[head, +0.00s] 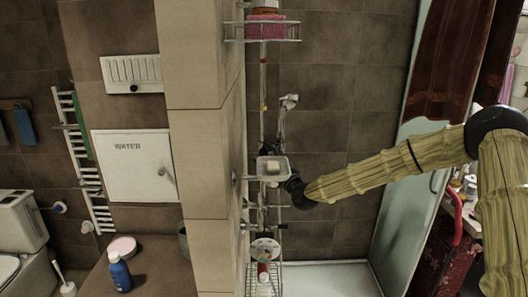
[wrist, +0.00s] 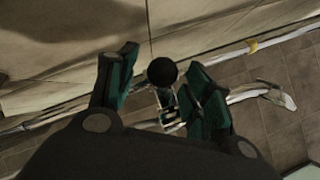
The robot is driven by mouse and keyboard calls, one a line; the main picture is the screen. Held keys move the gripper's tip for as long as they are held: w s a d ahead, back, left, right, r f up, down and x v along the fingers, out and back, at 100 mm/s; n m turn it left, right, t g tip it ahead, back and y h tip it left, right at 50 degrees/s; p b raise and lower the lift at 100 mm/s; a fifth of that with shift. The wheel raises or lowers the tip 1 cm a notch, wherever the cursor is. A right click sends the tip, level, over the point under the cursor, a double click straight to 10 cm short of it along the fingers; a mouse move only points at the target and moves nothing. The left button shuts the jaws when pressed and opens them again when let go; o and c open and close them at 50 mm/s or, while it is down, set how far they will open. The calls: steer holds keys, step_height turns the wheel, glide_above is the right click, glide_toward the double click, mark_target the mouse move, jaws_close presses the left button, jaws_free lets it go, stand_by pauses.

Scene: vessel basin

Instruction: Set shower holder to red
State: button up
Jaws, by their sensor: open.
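The shower rail (head: 263,85) runs upright on the tiled wall and crosses the wrist view (wrist: 222,56) slantwise. A yellow mark shows on it in the head view (head: 263,108) and in the wrist view (wrist: 252,46). A small reddish mark seems to sit higher on the rail, too small to be sure. The shower holder with a round black knob (wrist: 161,72) is on the rail, below the yellow mark. My gripper (wrist: 163,92) is open, its fingers on either side of the holder; contact cannot be told. The shower head (head: 289,101) points up and right of the rail.
A soap dish (head: 285,167) partly hides my gripper in the head view. A wire shelf (head: 283,38) hangs above, and a lower rack (head: 278,276) holds bottles. The beige tiled column (head: 205,135) stands close on the left, a glass panel (head: 400,215) on the right.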

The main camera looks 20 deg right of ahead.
steer(key=shift+w+r, duration=0.15)
steer(key=shift+w, duration=0.2)
steer(key=shift+s+a+r, duration=0.1)
steer(key=shift+s+r, duration=0.2)
steer(key=shift+w+f, duration=0.1)
steer(key=shift+w, duration=0.1)
jaws_close()
